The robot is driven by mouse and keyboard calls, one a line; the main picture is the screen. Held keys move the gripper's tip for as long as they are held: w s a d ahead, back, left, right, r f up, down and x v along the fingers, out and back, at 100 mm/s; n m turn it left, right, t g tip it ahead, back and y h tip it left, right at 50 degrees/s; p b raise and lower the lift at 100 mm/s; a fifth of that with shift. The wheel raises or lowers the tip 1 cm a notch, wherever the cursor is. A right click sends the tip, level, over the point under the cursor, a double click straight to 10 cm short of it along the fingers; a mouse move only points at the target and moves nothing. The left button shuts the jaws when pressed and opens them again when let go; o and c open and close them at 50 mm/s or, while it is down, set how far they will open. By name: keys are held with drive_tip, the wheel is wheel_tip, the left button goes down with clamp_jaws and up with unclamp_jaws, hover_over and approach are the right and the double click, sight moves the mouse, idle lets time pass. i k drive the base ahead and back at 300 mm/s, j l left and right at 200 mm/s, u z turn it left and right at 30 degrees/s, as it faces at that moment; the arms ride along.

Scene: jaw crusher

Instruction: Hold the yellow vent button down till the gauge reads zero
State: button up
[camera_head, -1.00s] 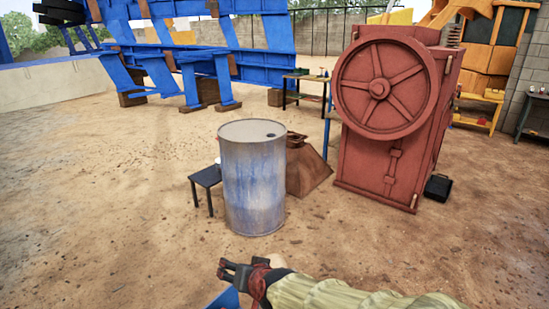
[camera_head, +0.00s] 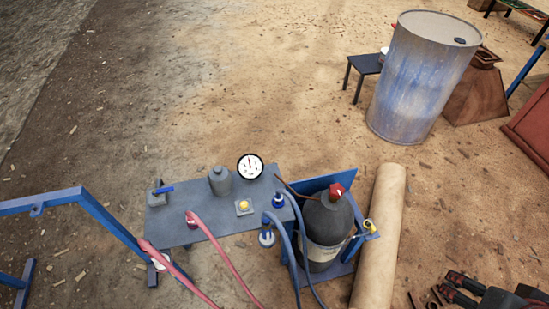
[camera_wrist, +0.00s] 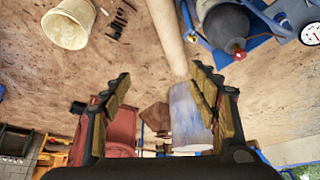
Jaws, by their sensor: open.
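The yellow vent button (camera_head: 244,205) sits on a small pale square base on top of a grey bench (camera_head: 170,222). The round white gauge (camera_head: 250,167) stands just behind it, with a needle too small to read exactly. The gauge also shows at the right edge of the wrist view (camera_wrist: 311,33). My gripper (camera_head: 447,287) is at the lower right of the head view, well to the right of the bench and apart from the button. In the wrist view my gripper (camera_wrist: 166,95) is open, with nothing between its fingers.
A dark gas cylinder (camera_head: 327,215) with a red top and a long tan roll (camera_head: 380,235) stand between my gripper and the bench. Pink hoses (camera_head: 222,250) and blue hoses hang off the bench front. A grey bottle (camera_head: 220,181) is left of the gauge. A blue drum (camera_head: 420,80) stands behind.

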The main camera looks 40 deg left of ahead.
sight(244, 205)
drive_tip(key=u, duration=2)
